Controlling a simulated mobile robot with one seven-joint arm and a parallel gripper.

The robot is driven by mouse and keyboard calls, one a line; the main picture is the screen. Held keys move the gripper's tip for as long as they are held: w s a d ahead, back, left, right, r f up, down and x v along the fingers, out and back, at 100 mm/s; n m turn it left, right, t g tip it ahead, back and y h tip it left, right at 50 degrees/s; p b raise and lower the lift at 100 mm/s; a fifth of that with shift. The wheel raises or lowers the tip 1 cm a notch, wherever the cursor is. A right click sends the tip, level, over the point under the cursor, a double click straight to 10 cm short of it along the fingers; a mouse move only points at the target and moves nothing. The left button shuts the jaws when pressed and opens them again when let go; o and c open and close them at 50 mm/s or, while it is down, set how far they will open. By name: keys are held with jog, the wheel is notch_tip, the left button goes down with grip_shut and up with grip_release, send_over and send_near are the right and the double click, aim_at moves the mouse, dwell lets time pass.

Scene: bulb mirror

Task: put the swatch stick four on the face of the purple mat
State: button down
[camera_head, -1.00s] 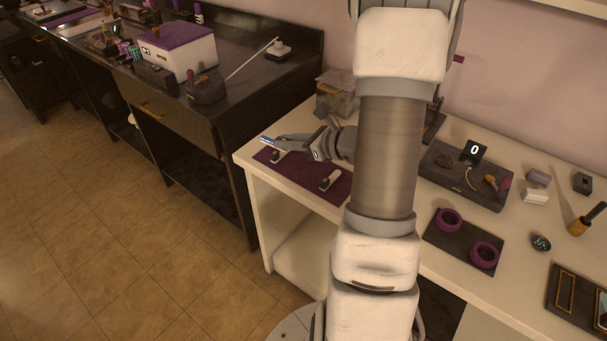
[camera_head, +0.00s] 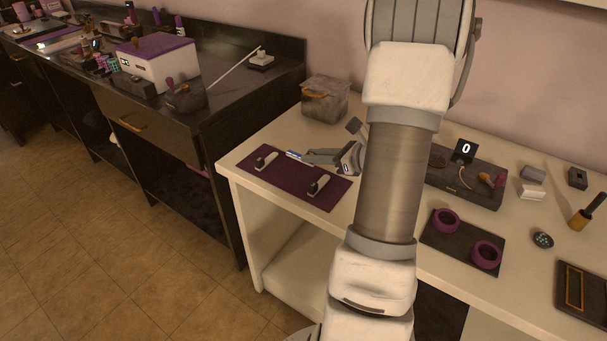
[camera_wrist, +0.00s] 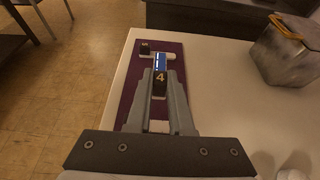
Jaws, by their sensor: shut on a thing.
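The swatch stick four (camera_wrist: 160,78) has a blue and white end and a dark part with a yellow 4. My gripper (camera_wrist: 159,85) is shut on it. In the head view the stick's blue and white end (camera_head: 298,156) sticks out left from my gripper (camera_head: 318,157), over the back part of the purple mat (camera_head: 262,186). The mat also shows in the wrist view (camera_wrist: 128,88), beneath the stick. I cannot tell whether the stick touches the mat. Two small pale and dark pieces (camera_head: 266,161) (camera_head: 318,185) lie on the mat, at its left and its front right.
A dark tray with purple rings (camera_head: 462,243) lies right of my arm. The white table's edge runs close to the mat.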

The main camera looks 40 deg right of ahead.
aim_at(304, 179)
jog(key=x, duration=0.3)
jog(key=shift+a+f, duration=0.2)
jog(key=shift+f, duration=0.1)
jog(key=shift+f+b, duration=0.85)
jog(key=shift+f, duration=1.05)
jog(key=shift+f, duration=0.15)
jog(key=c, duration=0.8)
grip_release()
jog(key=shift+s+r, duration=0.15)
jog(key=shift+r, duration=0.15)
jog(key=p+v, duration=0.2)
jog(key=v, duration=0.9)
jog(key=shift+s+d, duration=0.2)
jog(key=shift+s, duration=0.25)
